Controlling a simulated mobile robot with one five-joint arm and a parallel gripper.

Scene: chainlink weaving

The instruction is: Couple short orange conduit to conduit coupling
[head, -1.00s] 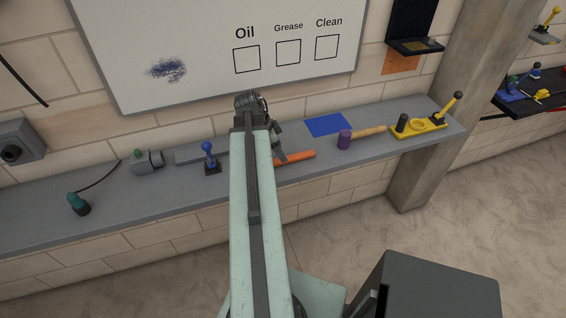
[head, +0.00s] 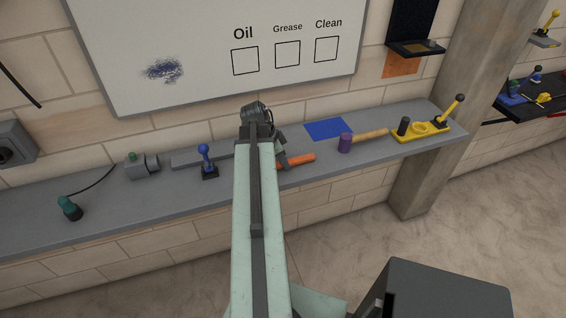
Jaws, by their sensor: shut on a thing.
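The short orange conduit (head: 300,160) lies along the grey shelf, right of my arm. My gripper (head: 283,163) is at the conduit's left end and shut on it; my arm hides part of this contact. I cannot tell whether the conduit is lifted off the shelf. A grey fitting with a round end facing right and a green knob on top (head: 140,166) sits on the shelf to the left; it may be the conduit coupling. It is well apart from the conduit.
A blue-handled lever (head: 207,161) and a grey bar (head: 190,158) lie between fitting and arm.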

